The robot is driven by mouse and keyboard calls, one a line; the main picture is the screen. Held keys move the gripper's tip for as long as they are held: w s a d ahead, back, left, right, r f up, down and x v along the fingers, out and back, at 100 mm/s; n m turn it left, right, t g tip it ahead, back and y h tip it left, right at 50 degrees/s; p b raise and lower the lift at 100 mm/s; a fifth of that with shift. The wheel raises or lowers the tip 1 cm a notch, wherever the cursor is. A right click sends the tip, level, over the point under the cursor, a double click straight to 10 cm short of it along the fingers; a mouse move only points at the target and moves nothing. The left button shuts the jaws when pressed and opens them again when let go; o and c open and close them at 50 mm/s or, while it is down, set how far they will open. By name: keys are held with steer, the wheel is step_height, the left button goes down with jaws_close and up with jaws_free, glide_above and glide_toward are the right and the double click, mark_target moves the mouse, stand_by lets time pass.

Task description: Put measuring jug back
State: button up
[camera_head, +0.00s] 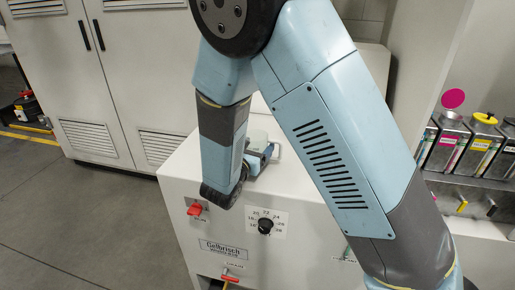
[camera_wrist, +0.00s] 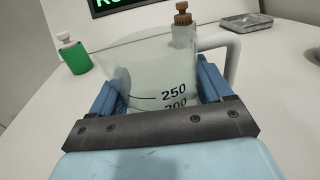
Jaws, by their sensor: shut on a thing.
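The measuring jug (camera_wrist: 150,75) is a clear, pale vessel with black marks reading 250 and 200 and a whitish handle (camera_wrist: 222,45) on the right. In the wrist view it sits between the two blue fingers of my gripper (camera_wrist: 160,95), which is shut on it. In the head view the jug (camera_head: 259,137) is small and partly hidden behind my gripper (camera_head: 258,155), over the top of the white machine. I cannot tell whether the jug's base touches the surface.
The machine front has a dial (camera_head: 265,226). Ink containers (camera_head: 480,142) stand at right.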

steer(key=shift+d+f, duration=0.1)
steer(key=shift+f, duration=0.1)
steer(key=o, duration=1.1)
steer(key=shift+s+r, duration=0.1)
steer(key=v, duration=1.2)
steer(key=shift+r, duration=0.1)
